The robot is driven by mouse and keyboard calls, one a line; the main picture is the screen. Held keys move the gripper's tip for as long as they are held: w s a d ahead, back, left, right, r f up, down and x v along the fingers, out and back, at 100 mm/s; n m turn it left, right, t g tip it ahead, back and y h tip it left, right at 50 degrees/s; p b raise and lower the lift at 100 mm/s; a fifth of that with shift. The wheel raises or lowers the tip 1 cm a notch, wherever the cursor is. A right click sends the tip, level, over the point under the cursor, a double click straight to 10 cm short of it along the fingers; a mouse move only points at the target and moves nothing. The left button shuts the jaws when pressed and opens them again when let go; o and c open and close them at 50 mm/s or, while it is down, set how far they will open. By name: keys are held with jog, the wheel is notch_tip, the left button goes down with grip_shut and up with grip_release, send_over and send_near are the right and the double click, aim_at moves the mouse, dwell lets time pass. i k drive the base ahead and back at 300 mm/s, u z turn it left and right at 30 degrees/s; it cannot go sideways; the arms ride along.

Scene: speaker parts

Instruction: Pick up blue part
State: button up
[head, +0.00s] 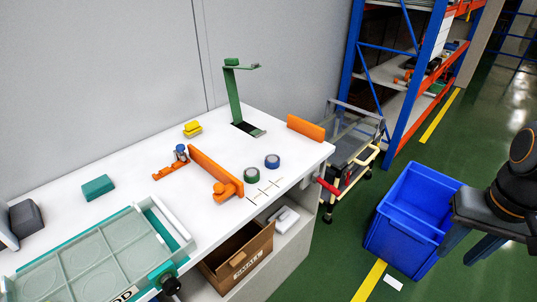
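A round blue part (272,161) lies on the white table near its right front edge. A small blue-grey piece (181,153) stands in an orange holder farther left. My gripper (459,258) is at the right edge, in front of the blue bin's right side and far from the table. Its two dark fingers point down and are spread apart, with nothing seen between them. Part of my arm is cut off by the frame.
The white table (130,160) carries an orange barrier (215,170), a green stand (236,100), a yellow part (192,129) and a teal box (98,187). A blue bin (405,215) and a cart (350,160) stand on the floor between table and arm.

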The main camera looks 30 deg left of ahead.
aim_at(272, 161)
jog(key=u, duration=0.75)
jog(key=i, duration=0.95)
jog(key=u, duration=0.9)
